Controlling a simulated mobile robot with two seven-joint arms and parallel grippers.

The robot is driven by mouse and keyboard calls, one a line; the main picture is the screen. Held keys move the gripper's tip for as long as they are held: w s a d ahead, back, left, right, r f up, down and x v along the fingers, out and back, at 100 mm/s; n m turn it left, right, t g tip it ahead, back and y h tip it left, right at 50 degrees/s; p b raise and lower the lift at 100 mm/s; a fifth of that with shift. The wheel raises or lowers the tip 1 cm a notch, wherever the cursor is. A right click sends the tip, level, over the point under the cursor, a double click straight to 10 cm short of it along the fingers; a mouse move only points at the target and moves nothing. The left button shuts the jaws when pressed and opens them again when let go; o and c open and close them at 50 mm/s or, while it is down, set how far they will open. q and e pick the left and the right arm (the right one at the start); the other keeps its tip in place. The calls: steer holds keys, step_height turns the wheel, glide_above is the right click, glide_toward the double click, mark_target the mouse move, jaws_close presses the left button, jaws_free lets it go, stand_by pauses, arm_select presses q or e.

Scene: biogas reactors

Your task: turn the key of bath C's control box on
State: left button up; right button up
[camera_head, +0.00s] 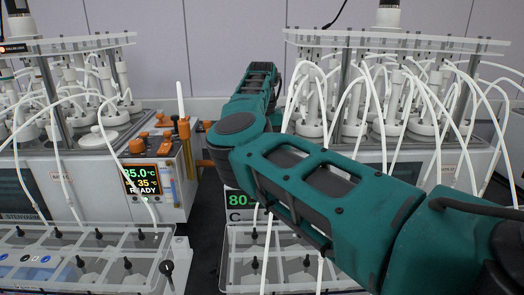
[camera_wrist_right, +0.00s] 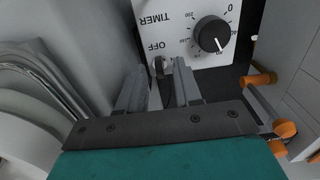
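In the right wrist view, a white control box panel (camera_wrist_right: 188,32) shows upside-down TIMER and OFF lettering and a black dial knob (camera_wrist_right: 211,35). A small dark key (camera_wrist_right: 158,68) sits near OFF. My right gripper (camera_wrist_right: 160,82) has its two grey fingers apart, one on each side of the key, with a gap visible between them. In the head view my right arm crosses from the right and its far end hides the control box. Bath C (camera_head: 238,215) shows a green 80 display, partly covered by my arm. My left gripper is not in view.
Left of bath C stands another bath with a 35.0°C READY display (camera_head: 143,180) and orange valves (camera_head: 165,135). Racks of white bottles and tubes (camera_head: 400,100) stand behind. Orange fittings (camera_wrist_right: 284,130) lie right of the gripper in the wrist view.

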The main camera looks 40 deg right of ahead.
steer(key=shift+c, duration=0.4)
jaws_close()
steer(key=shift+m, duration=0.4)
steer(key=m, duration=0.3)
steer(key=shift+m, duration=0.4)
steer(key=m, duration=0.4)
steer(key=shift+s+m, duration=0.1)
steer(key=shift+m, duration=0.2)
steer(key=m, duration=0.8)
steer(key=shift+m, duration=0.3)
